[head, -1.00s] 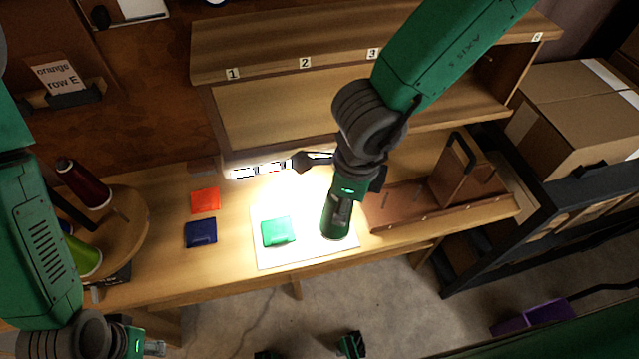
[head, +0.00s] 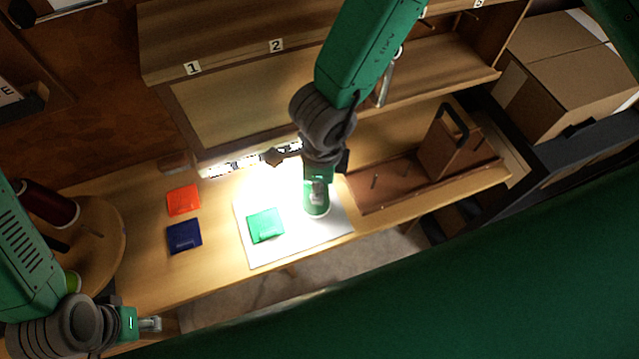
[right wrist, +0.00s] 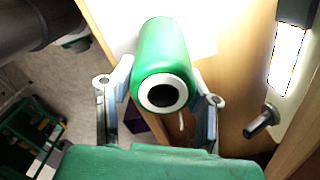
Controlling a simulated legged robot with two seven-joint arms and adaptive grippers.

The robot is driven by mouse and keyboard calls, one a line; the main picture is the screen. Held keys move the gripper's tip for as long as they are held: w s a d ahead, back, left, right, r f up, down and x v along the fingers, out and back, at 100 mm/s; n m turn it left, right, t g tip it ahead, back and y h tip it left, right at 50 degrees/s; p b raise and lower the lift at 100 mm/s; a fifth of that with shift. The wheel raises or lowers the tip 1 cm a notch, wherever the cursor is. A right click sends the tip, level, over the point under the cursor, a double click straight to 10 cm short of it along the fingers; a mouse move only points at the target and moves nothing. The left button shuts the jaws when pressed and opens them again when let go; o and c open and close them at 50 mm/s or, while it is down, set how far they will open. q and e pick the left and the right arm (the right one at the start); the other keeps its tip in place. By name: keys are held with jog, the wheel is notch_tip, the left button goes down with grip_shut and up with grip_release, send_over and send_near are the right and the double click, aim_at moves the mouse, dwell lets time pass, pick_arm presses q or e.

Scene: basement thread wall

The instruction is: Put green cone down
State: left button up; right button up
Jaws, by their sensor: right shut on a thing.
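The green cone (head: 317,204) is at the right part of the brightly lit white sheet (head: 262,258) on the bench. My right gripper (head: 317,186) comes down from above and is shut on it. In the right wrist view the green cone (right wrist: 163,48) shows its white end with a dark hole toward me, between the two fingers of the right gripper (right wrist: 160,88). I cannot tell whether the cone touches the sheet. My left gripper (head: 150,324) is at the lower left, away from the cone; its fingers are too small to judge.
A green square (head: 265,226) lies on the sheet left of the cone. Red (head: 183,200) and blue (head: 184,237) squares lie farther left. A brown pegged tray (head: 400,190) with a handled block is close on the right. A round wooden stand (head: 105,225) holds a dark red cone (head: 48,203).

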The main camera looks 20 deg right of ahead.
jog(key=shift+f, duration=0.65)
jog(key=o, duration=1.1)
jog(key=shift+c, duration=0.2)
jog(key=shift+r, duration=0.15)
notch_tip(320, 180, up, 12)
jog(key=p, duration=0.1)
jog(key=shift+s+d, duration=0.1)
jog(key=shift+d, duration=0.05)
